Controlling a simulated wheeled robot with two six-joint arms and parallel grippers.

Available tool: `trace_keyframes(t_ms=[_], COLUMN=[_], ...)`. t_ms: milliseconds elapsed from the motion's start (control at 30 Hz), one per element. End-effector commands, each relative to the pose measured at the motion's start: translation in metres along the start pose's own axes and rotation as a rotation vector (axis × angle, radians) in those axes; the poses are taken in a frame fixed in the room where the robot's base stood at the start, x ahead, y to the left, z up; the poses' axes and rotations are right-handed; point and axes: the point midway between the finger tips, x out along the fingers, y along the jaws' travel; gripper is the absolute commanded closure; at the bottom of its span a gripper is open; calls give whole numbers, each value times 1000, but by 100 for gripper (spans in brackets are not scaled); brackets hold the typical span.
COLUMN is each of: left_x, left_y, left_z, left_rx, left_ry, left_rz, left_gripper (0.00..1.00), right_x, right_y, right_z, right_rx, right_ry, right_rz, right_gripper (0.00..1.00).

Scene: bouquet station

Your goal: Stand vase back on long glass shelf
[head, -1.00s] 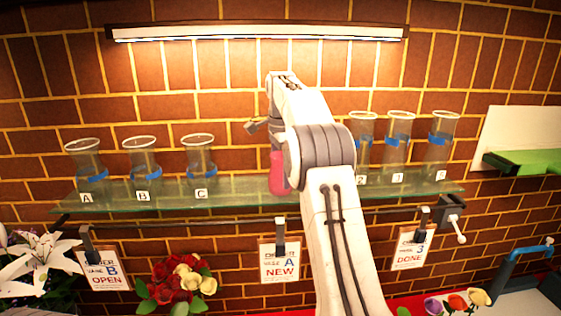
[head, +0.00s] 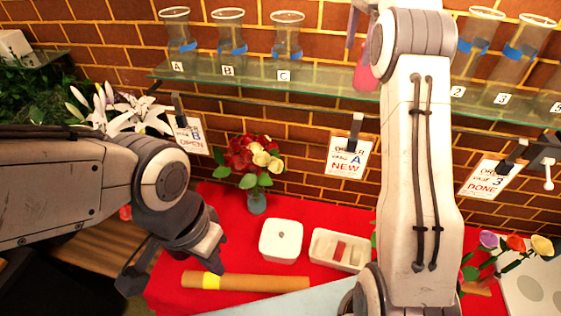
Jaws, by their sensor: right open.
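The long glass shelf (head: 325,81) runs along the brick wall. Clear vases with blue bands stand upright on it: A (head: 179,40), B (head: 231,40) and C (head: 288,42) on the left, numbered ones (head: 478,50) on the right. A pink vessel (head: 366,70) stands at the shelf's middle, partly hidden by my right arm. My left gripper (head: 172,268) is low on the left, open and empty, above the table beside a brown roll.
The brown roll with a yellow band (head: 258,283), a white lidded box (head: 281,240) and a divided tray (head: 322,258) lie on the red cloth (head: 225,262). A small vase of roses (head: 256,203) stands behind. Order cards (head: 348,157) hang below the shelf.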

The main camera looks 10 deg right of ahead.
Motion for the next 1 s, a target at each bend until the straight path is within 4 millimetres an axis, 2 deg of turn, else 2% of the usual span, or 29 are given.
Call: trace_keyframes(t_ms=[33, 100, 167, 267, 300, 367, 500, 633, 700, 800, 900, 1000], left_x=[0, 0, 0, 0, 0, 0, 0, 0, 0, 0, 0, 0], left_y=[0, 0, 0, 0, 0, 0, 0, 0, 0, 0, 0, 0], left_z=[0, 0, 0, 0, 0, 0, 0, 0, 0, 0, 0, 0], left_rx=[0, 0, 0, 0, 0, 0, 0, 0, 0, 0, 0, 0], left_ry=[0, 0, 0, 0, 0, 0, 0, 0, 0, 0, 0, 0], left_rz=[0, 0, 0, 0, 0, 0, 0, 0, 0, 0, 0, 0], left_gripper=[100, 100, 100, 100, 100, 100, 100, 100, 100, 100, 100, 100], right_x=[-2, 0, 3, 12, 17, 25, 50, 78, 96, 120, 140, 154], right_y=[0, 5, 13, 36, 49, 71, 135, 206, 246, 296, 334, 358], right_z=[29, 70, 105, 158, 179, 207, 259, 288, 296, 297, 291, 285], right_rx=[-104, -273, -423, -666, -764, -909, -1246, -1555, -1716, -1921, -2078, -2178], right_ry=[-6, -13, -19, -29, -33, -40, -54, -65, -71, -76, -80, -81], right_rz=[-1, -5, -10, -18, -21, -27, -38, -50, -58, -68, -75, -80], right_gripper=[0, 0, 0, 0, 0, 0, 0, 0, 0, 0, 0, 0])
